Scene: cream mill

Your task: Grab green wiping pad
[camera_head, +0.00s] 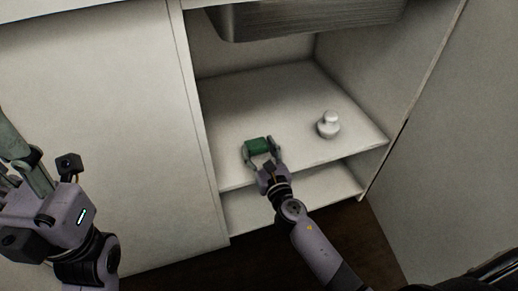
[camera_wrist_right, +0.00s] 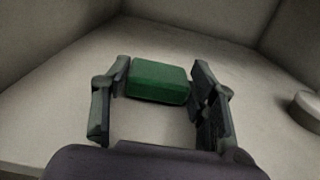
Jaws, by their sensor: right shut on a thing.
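The green wiping pad (camera_head: 257,145) is a small green block at the front part of the upper cabinet shelf. My right gripper (camera_head: 262,150) reaches in from below and is shut on the pad. In the right wrist view the pad (camera_wrist_right: 158,81) sits between the two fingers of the gripper (camera_wrist_right: 160,85), near their tips. I cannot tell whether the pad still touches the shelf. My left gripper (camera_head: 22,150) is at the left edge of the head view, outside the cabinet; its fingertips are partly out of view and its opening is unclear.
A white knobbed object (camera_head: 328,125) stands on the shelf (camera_head: 290,95) to the right of the pad; it also shows at the right wrist view's edge (camera_wrist_right: 308,108). A metal sink basin (camera_head: 300,15) hangs above. A lower shelf (camera_head: 290,198) lies below. Cabinet walls bound both sides.

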